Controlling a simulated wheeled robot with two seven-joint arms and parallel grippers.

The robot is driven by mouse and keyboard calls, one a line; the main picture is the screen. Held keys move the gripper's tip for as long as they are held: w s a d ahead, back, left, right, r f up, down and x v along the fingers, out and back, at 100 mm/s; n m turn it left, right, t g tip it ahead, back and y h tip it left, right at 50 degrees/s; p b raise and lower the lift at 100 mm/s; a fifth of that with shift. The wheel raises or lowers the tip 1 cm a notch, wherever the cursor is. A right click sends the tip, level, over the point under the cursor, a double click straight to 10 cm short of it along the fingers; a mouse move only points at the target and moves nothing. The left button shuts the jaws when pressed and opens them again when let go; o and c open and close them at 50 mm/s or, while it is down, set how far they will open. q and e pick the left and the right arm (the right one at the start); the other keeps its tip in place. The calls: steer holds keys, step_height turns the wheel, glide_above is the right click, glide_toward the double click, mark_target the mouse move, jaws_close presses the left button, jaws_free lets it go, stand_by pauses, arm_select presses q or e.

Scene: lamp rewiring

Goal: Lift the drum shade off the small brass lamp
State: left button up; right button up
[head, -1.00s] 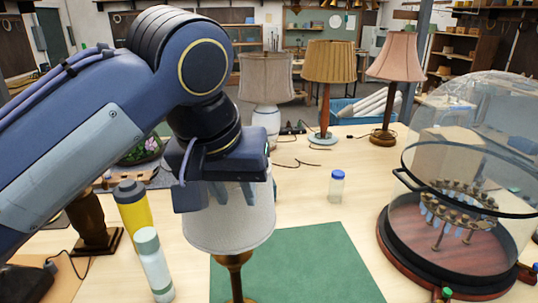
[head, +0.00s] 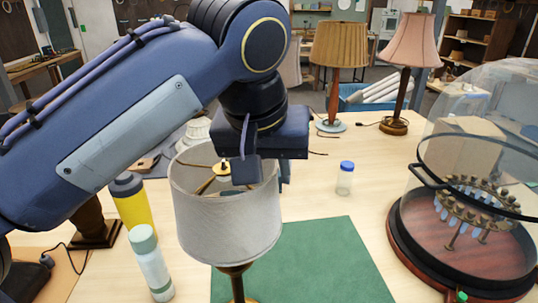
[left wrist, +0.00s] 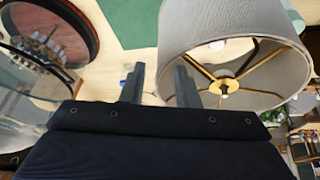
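The small brass lamp's pale grey drum shade (head: 222,225) stands at the centre of the head view, on the brass stem (head: 237,283). Its open top shows a brass spider inside. In the left wrist view the shade (left wrist: 285,72) fills the upper right, with brass spokes (left wrist: 245,62) across it. My left gripper (head: 265,172) is at the shade's right rim. Its fingers (left wrist: 160,85) are apart, one on the shade's inner side and one outside its wall. I cannot tell whether either touches the wall. My right gripper is not in view.
A glass dome (head: 480,110) over a wooden base stands at right. A yellow bottle (head: 134,208) and a pale bottle (head: 150,262) stand close left of the lamp. A blue-capped jar (head: 345,180) stands right. Two shaded lamps stand behind. The green mat (head: 325,262) is mostly clear.

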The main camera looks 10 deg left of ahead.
mark_target(273, 171)
arm_select(q)
steer(key=shift+x, duration=2.5)
steer(key=shift+w, duration=0.15)
jaws_close()
steer(key=shift+r, duration=0.15)
steer(key=shift+r+p, duration=1)
steer(key=shift+p, duration=0.05)
steer(key=shift+r+p, duration=0.4)
steer(key=shift+r, duration=0.85)
step_height(273, 171, up, 11)
steer(key=shift+f, duration=0.15)
